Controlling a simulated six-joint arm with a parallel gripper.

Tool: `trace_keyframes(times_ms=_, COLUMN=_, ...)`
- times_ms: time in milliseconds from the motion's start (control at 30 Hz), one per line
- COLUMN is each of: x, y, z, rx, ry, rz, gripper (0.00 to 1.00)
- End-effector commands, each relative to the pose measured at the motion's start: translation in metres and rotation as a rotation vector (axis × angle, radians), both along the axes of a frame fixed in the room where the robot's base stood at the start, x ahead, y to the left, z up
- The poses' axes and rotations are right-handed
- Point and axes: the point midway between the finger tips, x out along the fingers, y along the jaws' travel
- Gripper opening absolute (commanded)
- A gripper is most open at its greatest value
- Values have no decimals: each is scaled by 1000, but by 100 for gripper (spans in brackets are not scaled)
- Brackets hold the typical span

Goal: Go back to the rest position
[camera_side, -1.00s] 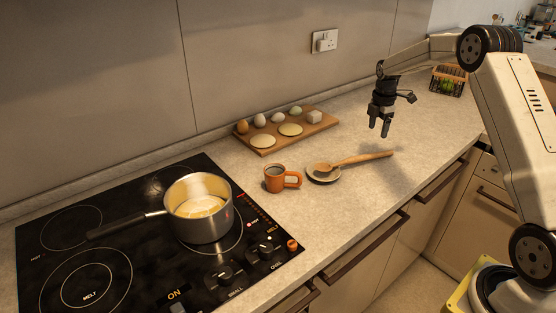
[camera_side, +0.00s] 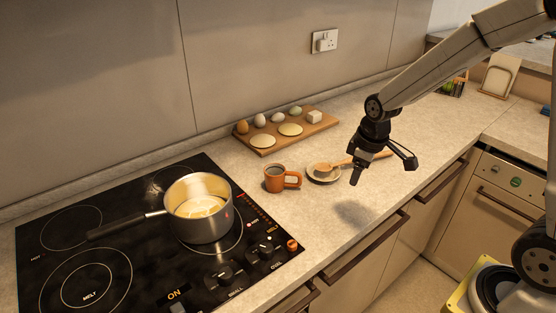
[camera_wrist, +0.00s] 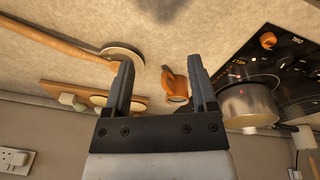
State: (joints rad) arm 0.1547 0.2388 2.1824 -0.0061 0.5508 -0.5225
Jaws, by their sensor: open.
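My gripper (camera_side: 356,180) hangs above the counter near its front edge, to the right of the orange mug and in front of the spoon rest. In the wrist view my gripper (camera_wrist: 158,80) shows two dark fingers spread apart with nothing held between them. My arm reaches in from the upper right.
A saucepan (camera_side: 205,228) with yellowish contents stands on the black hob (camera_side: 120,280). An orange mug (camera_side: 274,179), a wooden spoon (camera_side: 338,165) on a small dish (camera_side: 318,177), and a board (camera_side: 270,146) with eggs lie on the counter. The counter (camera_side: 300,225) in front is clear.

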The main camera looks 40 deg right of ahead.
Motion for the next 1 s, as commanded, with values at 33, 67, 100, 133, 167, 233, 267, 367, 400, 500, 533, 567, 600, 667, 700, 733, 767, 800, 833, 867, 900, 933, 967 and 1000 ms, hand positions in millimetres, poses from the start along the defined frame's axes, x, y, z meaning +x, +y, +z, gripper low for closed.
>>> trace_keyframes(times_ms=33, x=-13, y=11, z=-1, rx=10, ry=-10, rz=-40, gripper=74)
trace_keyframes(times_ms=67, x=-20, y=17, z=-1, rx=17, ry=-16, rz=-69, gripper=74)
trace_keyframes(times_ms=100, x=-29, y=24, z=-2, rx=27, ry=-24, rz=-105, gripper=74)
trace_keyframes(times_ms=133, x=-36, y=28, z=-4, rx=34, ry=-28, rz=-133, gripper=74)
trace_keyframes(times_ms=167, x=-43, y=33, z=-4, rx=42, ry=-36, rz=-160, gripper=74)
trace_keyframes(times_ms=233, x=-58, y=42, z=-7, rx=58, ry=-47, rz=-218, gripper=74)
trace_keyframes(times_ms=267, x=-64, y=45, z=-8, rx=65, ry=-50, rz=-240, gripper=74)
trace_keyframes(times_ms=367, x=-80, y=53, z=-11, rx=84, ry=-61, rz=-302, gripper=74)
trace_keyframes(times_ms=400, x=-84, y=55, z=-12, rx=90, ry=-64, rz=-319, gripper=74)
trace_keyframes(times_ms=500, x=-92, y=58, z=-13, rx=99, ry=-68, rz=-351, gripper=74)
trace_keyframes(times_ms=533, x=-93, y=59, z=-14, rx=101, ry=-69, rz=-355, gripper=74)
trace_keyframes(times_ms=567, x=-94, y=59, z=-14, rx=102, ry=-69, rz=-359, gripper=74)
trace_keyframes(times_ms=600, x=-95, y=59, z=-14, rx=103, ry=-70, rz=-363, gripper=74)
trace_keyframes(times_ms=667, x=-95, y=60, z=-14, rx=104, ry=-70, rz=-365, gripper=74)
trace_keyframes(times_ms=700, x=-95, y=59, z=-14, rx=104, ry=-70, rz=-365, gripper=74)
trace_keyframes(times_ms=733, x=-95, y=59, z=-14, rx=103, ry=-70, rz=-364, gripper=74)
trace_keyframes(times_ms=767, x=-95, y=59, z=-14, rx=103, ry=-70, rz=-364, gripper=74)
trace_keyframes(times_ms=800, x=-95, y=59, z=-14, rx=103, ry=-70, rz=-364, gripper=74)
trace_keyframes(times_ms=833, x=-95, y=59, z=-14, rx=103, ry=-69, rz=-364, gripper=74)
trace_keyframes(times_ms=867, x=-95, y=59, z=-14, rx=103, ry=-69, rz=-363, gripper=74)
trace_keyframes(times_ms=900, x=-94, y=59, z=-14, rx=103, ry=-69, rz=-363, gripper=74)
trace_keyframes(times_ms=933, x=-94, y=59, z=-14, rx=103, ry=-69, rz=-363, gripper=74)
trace_keyframes(times_ms=967, x=-94, y=59, z=-14, rx=103, ry=-69, rz=-363, gripper=74)
trace_keyframes(times_ms=1000, x=-94, y=59, z=-14, rx=103, ry=-69, rz=-363, gripper=74)
